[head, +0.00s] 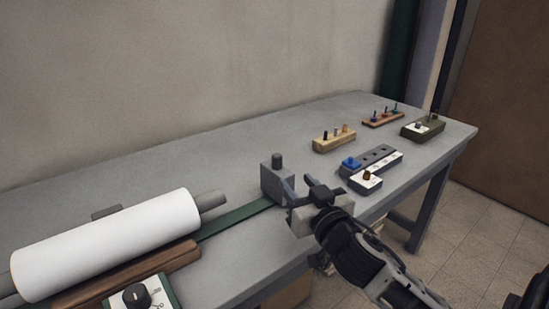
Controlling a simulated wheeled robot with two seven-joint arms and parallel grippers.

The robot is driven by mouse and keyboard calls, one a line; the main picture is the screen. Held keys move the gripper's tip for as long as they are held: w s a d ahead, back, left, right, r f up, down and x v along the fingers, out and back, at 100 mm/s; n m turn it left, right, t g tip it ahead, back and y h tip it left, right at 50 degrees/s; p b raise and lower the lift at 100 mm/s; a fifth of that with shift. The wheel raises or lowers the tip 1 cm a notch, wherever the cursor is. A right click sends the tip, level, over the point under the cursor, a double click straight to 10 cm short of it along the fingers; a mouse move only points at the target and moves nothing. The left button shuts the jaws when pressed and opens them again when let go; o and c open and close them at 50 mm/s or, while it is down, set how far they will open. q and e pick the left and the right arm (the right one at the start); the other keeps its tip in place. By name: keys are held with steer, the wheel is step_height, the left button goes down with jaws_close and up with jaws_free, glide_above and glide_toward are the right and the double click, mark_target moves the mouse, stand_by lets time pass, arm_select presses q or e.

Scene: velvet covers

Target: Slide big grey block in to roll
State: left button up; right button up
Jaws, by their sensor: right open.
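The big grey block (271,181) stands on the table, at the right end of a green strip (236,217), with a short grey peg upright on its top. The white roll (105,246) lies to its left, with a grey shaft end (212,200) sticking out towards the block; block and shaft are apart. My right gripper (293,192) is open at the right side of the block, its fingers close to it. I cannot tell whether they touch it. My left gripper is not in view.
A wooden bar (130,275) and a dial box (138,294) are in front of the roll. Peg holders (334,140) and switch boxes (372,166) stand on the right half of the grey table (225,155). The back middle is clear.

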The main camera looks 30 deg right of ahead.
mark_target(279, 162)
steer(key=w, duration=0.3)
steer(key=w+d, duration=0.1)
steer(key=w, duration=0.3)
steer(key=w+d, duration=0.1)
steer(key=w, duration=0.3)
steer(key=shift+w+f, duration=0.1)
steer(key=shift+w, duration=0.15)
